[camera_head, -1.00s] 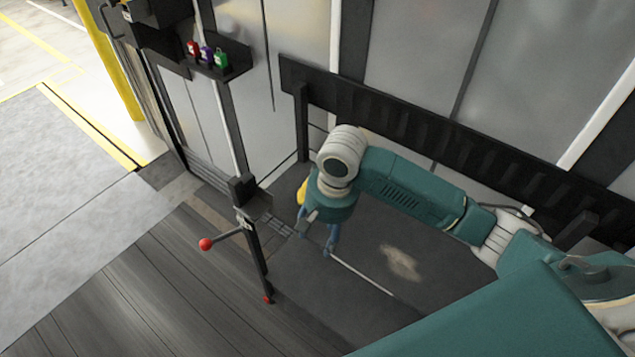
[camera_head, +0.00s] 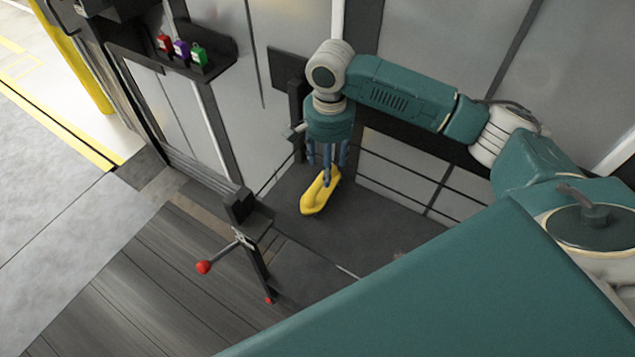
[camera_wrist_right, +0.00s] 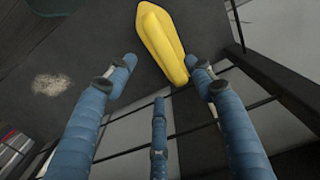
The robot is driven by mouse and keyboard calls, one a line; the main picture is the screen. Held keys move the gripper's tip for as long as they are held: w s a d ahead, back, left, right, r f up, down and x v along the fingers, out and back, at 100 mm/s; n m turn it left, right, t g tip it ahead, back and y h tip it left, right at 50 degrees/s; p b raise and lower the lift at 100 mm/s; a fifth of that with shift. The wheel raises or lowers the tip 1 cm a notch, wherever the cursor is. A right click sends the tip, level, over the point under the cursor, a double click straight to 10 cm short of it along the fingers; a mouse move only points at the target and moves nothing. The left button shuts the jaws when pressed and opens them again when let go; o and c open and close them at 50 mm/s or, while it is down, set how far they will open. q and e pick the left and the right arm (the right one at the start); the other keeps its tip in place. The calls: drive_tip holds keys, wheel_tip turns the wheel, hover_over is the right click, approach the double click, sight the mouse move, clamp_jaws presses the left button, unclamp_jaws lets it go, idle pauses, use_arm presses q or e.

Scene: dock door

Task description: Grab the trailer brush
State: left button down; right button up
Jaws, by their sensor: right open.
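A yellow, elongated, ridged object (camera_head: 317,196) lies on the dark floor near the wall. It also shows at the top of the right wrist view (camera_wrist_right: 163,40). I cannot tell for sure whether it is the trailer brush; no bristles show. My right gripper (camera_head: 327,178) is above it, its blue fingers pointing down and overlapping its upper end in the head view. In the right wrist view the fingers (camera_wrist_right: 160,85) are spread with nothing between them, and the object lies beyond the tips. My left gripper is not in view.
A black post with a red-knobbed lever (camera_head: 204,267) stands left of the yellow object. A black wall shelf (camera_head: 222,62) holds red, purple and green padlock-like items. A dark rail runs along the wall behind my right arm. Grey floor lies open at the left.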

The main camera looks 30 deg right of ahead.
sight(320, 189)
drive_tip(key=shift+s+f, duration=0.2)
drive_tip(key=shift+f, duration=0.8)
drive_tip(key=shift+a+f, duration=0.1)
drive_tip(key=shift+f, duration=0.15)
drive_tip(key=f, duration=0.3)
drive_tip(key=f+p, duration=0.1)
drive_tip(key=f, duration=0.1)
drive_tip(key=shift+w+a, duration=0.3)
drive_tip(key=shift+w, duration=0.1)
drive_tip(key=shift+f, duration=0.1)
drive_tip(key=shift+c, duration=0.3)
drive_tip(key=c, duration=0.9)
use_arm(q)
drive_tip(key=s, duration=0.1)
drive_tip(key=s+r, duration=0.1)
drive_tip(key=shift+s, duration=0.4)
use_arm(e)
clamp_jaws()
